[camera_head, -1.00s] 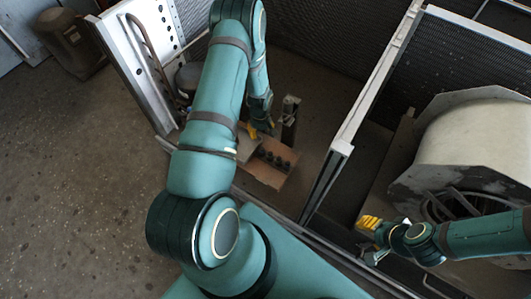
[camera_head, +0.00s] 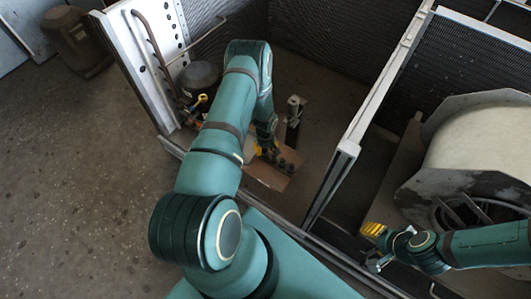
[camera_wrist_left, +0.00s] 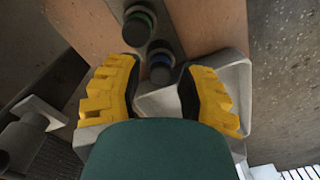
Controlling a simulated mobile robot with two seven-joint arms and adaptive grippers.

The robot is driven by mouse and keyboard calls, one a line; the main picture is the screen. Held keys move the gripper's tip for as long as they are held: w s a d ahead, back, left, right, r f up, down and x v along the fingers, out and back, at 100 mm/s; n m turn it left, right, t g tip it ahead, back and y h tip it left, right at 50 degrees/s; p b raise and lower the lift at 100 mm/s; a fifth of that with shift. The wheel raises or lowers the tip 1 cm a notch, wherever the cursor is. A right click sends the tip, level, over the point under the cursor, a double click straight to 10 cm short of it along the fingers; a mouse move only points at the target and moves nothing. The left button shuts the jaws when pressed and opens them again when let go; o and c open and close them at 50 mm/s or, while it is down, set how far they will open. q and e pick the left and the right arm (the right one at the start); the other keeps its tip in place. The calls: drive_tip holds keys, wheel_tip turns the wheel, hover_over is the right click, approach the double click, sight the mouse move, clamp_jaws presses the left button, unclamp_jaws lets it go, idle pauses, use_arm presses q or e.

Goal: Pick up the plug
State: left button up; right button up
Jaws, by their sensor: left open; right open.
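A row of dark round plugs (camera_head: 288,166) stands on a brown board in the head view, partly hidden by my left arm. In the left wrist view, one plug with a blue ring (camera_wrist_left: 160,68) lies between my left fingers, and one with a green ring (camera_wrist_left: 140,24) is just beyond it. I cannot tell which is the task's plug. My left gripper (camera_head: 260,150) is open, its yellow fingers on either side of the blue-ringed plug in the wrist view (camera_wrist_left: 160,88); contact is not clear. My right gripper (camera_head: 373,246) is open and empty, far to the right.
The brown board (camera_head: 262,181) lies on the floor of a bay with mesh walls. A metal post (camera_head: 293,112) stands behind the plugs. A black compressor (camera_head: 200,76) is to the left. A metal divider (camera_head: 345,150) separates the bay from a large drum housing (camera_head: 485,145).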

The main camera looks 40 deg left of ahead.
use_arm(q)
drive_tip(key=shift+f, duration=0.7)
drive_tip(key=shift+c, duration=0.3)
clamp_jaws()
